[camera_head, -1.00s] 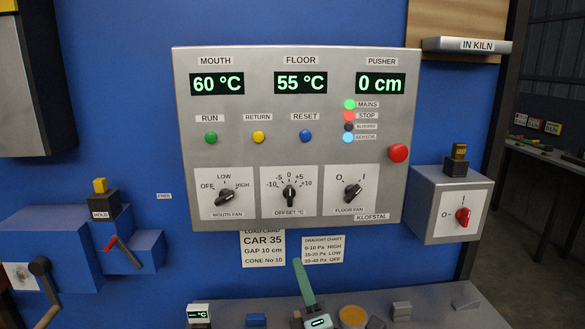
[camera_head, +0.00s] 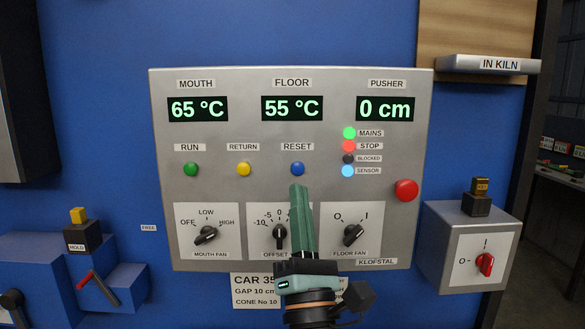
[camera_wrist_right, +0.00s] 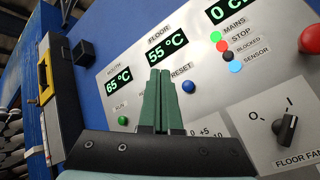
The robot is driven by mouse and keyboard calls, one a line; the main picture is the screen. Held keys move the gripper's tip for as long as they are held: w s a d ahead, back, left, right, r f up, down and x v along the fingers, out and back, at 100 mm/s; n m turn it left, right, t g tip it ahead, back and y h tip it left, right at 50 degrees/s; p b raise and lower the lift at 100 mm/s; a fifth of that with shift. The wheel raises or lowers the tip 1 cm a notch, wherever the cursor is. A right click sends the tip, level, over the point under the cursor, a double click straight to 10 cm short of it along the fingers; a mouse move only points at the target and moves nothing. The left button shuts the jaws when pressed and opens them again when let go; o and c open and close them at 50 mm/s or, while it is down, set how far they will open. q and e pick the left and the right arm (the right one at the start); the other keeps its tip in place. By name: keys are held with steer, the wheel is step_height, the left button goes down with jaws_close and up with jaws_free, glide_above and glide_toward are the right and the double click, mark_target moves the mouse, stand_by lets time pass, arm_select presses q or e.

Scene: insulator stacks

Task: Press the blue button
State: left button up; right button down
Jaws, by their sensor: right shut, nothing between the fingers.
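The blue button (camera_head: 297,169) sits under the RESET label on the grey control panel (camera_head: 330,220). In the right wrist view the blue button (camera_wrist_right: 189,87) is just right of the fingertips. My right gripper (camera_head: 297,190) has its green fingers shut with nothing between them. In the head view its tips point up and end a little below the blue button. I cannot tell how far they are from the panel, and no contact shows. The fingers also fill the middle of the right wrist view (camera_wrist_right: 161,75). They hide part of the OFFSET dial. My left gripper is not in view.
A green RUN button (camera_head: 191,169) and a yellow RETURN button (camera_head: 244,169) sit left of the blue one. Dials line the panel below. A red button (camera_head: 405,190) is at the right. A grey switch box (camera_head: 470,250) stands beside the panel.

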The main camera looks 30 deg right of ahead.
mark_target(298, 169)
steer(key=shift+r, duration=0.1)
stand_by(0.3)
steer(key=w+d+b, duration=0.1)
steer(key=w+d, duration=0.3)
steer(key=w, duration=0.3)
steer(key=shift+w+d, duration=0.25)
steer(key=shift+d, duration=0.05)
steer(key=shift+w+b, duration=0.1)
steer(key=shift+b, duration=0.25)
stand_by(1.7)
steer(key=shift+w+d, duration=0.2)
steer(key=shift+w, duration=0.05)
steer(key=shift+w+d, duration=0.25)
steer(key=shift+w, duration=0.2)
stand_by(0.8)
steer(key=shift+s, duration=0.1)
steer(key=shift+s+a, duration=0.45)
steer(key=shift+s, duration=0.25)
